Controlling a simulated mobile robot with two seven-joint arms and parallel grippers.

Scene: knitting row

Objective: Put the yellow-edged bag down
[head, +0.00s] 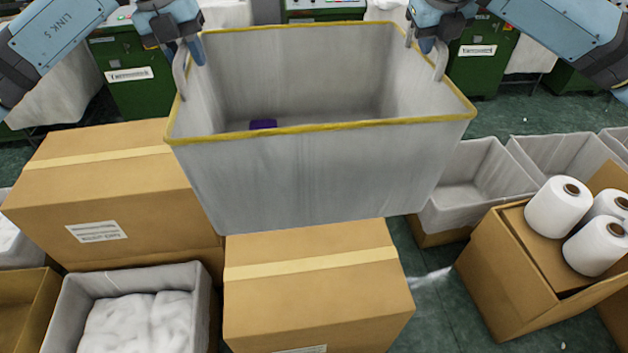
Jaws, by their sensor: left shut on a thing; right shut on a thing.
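The yellow-edged bag (310,172) is a large grey open-topped bag with a yellow rim, held upright in the middle of the head view. A small purple thing (263,124) lies inside it, partly hidden by the near rim. My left gripper (186,62) is shut on the grey handle at the bag's left side. My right gripper (431,42) is shut on the handle at its right side. The bag's underside is hidden, and I cannot tell whether it touches the carton below.
Closed cartons stand at the left (110,190) and below the bag (315,290). A grey bin of white cloth (70,310) is at the lower left. Empty grey bins (470,190) and a carton with white yarn cones (515,275) are at the right. Green machines (130,85) stand behind.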

